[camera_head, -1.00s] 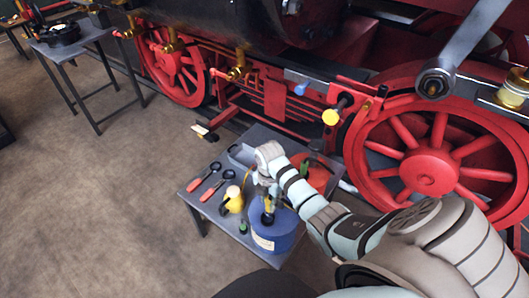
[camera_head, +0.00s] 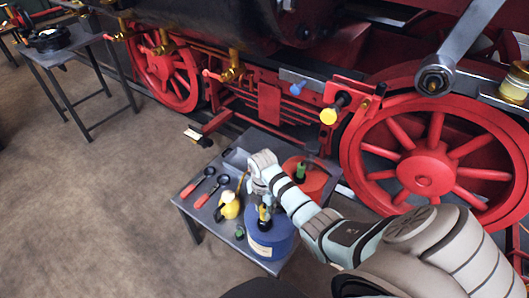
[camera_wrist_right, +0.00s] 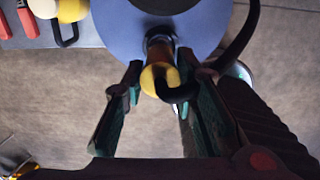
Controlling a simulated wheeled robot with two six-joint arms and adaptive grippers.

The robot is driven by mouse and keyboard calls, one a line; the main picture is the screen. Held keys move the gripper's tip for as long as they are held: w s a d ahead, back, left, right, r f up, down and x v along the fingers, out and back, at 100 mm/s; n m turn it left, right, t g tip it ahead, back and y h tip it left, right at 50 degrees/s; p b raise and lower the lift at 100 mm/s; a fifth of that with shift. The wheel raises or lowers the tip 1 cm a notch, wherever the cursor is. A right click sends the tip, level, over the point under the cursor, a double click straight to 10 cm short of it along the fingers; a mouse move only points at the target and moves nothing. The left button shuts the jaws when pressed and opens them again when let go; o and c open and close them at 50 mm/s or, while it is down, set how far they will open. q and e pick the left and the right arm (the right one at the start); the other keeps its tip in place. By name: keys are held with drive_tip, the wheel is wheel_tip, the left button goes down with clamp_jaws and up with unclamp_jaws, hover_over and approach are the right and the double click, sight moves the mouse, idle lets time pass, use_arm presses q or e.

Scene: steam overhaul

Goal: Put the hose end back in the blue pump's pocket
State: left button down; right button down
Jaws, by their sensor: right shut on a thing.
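The blue pump (camera_head: 270,246) stands upright on the small grey table. It also shows from above in the right wrist view (camera_wrist_right: 118,25). My right gripper (camera_head: 264,194) is over the pump, pointing down. In the right wrist view its fingers (camera_wrist_right: 160,80) are on either side of the yellow hose end (camera_wrist_right: 149,78), and it is shut on it. A black hose (camera_wrist_right: 240,40) curves from the hose end up past the pump's side. A dark collar (camera_wrist_right: 158,38) is at the pump's rim, in line with the hose end. I cannot tell whether the end sits in the pocket. My left gripper is not in view.
A red pump (camera_head: 318,184) with a green part stands behind my forearm. A yellow oil can (camera_head: 230,208), red-handled tools (camera_head: 190,189) and a grey tray (camera_head: 236,158) share the table (camera_head: 196,213). The locomotive's red wheel (camera_head: 425,170) is close on the right.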

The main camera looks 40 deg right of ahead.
drive_tip(key=shift+f+b, duration=0.8)
drive_tip(key=shift+f, duration=0.65)
drive_tip(key=c, duration=1.2)
unclamp_jaws()
drive_tip(key=shift+r, duration=0.1)
